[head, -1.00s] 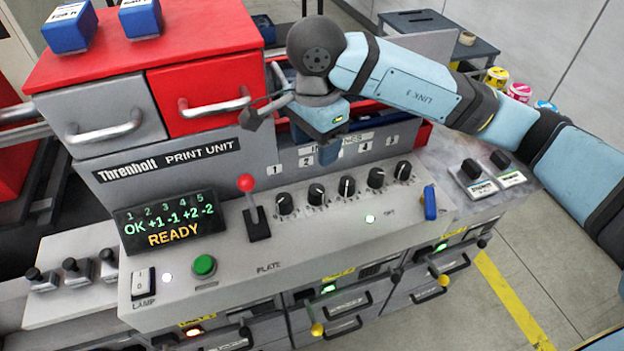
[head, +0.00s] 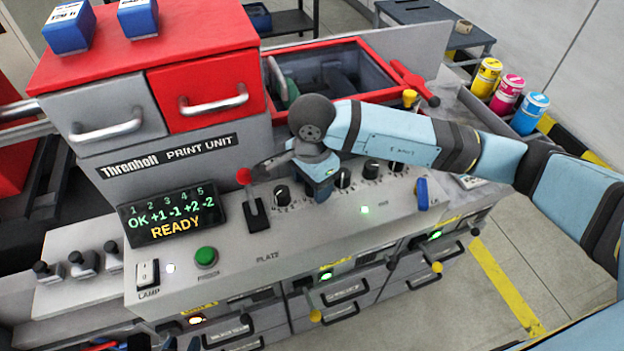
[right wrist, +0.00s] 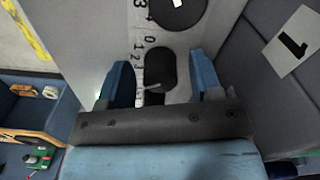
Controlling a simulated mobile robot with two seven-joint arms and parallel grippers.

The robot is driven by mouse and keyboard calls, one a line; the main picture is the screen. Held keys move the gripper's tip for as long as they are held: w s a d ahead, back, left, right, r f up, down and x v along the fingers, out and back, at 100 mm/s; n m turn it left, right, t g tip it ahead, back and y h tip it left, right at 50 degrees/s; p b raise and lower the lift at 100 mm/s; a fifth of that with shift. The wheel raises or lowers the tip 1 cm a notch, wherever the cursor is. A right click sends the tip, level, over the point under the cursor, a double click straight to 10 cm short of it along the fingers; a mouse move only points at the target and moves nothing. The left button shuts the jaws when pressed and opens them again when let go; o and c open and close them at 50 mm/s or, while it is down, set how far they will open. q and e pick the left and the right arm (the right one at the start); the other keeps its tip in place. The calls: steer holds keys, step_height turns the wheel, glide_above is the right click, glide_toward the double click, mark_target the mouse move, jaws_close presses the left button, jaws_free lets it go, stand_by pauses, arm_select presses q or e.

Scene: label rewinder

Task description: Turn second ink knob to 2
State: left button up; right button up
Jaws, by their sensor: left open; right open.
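The row of black ink knobs runs along the sloped grey panel. The first knob (head: 282,194) and third knob (head: 342,178) show either side of my right gripper (head: 321,192), which hides the second knob in the head view. In the right wrist view, a dark knob (right wrist: 160,66) sits between the open blue fingers of my right gripper (right wrist: 161,86), with gaps on both sides. Printed digits run beside it; its exact setting is unclear. The display (head: 172,211) reads OK, +1, -1, +2, -2 and READY. My left gripper is not in view.
A red-knobbed lever (head: 252,195) stands just left of the knobs, and a blue switch (head: 421,193) is at their right end. A green button (head: 206,256) and a lamp switch (head: 147,273) lie left on the panel. Ink cans (head: 508,92) stand at the right.

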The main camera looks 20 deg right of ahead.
steer(key=c, duration=0.9)
steer(key=shift+f+m+b, duration=0.15)
steer(key=shift+m+b, duration=0.75)
steer(key=shift+b, duration=0.25)
steer(key=shift+m+b, duration=0.95)
steer(key=shift+m, duration=0.05)
steer(key=shift+m+b, duration=0.8)
steer(key=shift+m, duration=0.2)
steer(key=shift+r, duration=0.2)
steer(key=shift+w, duration=0.1)
steer(key=o, duration=0.9)
steer(key=shift+r, duration=0.1)
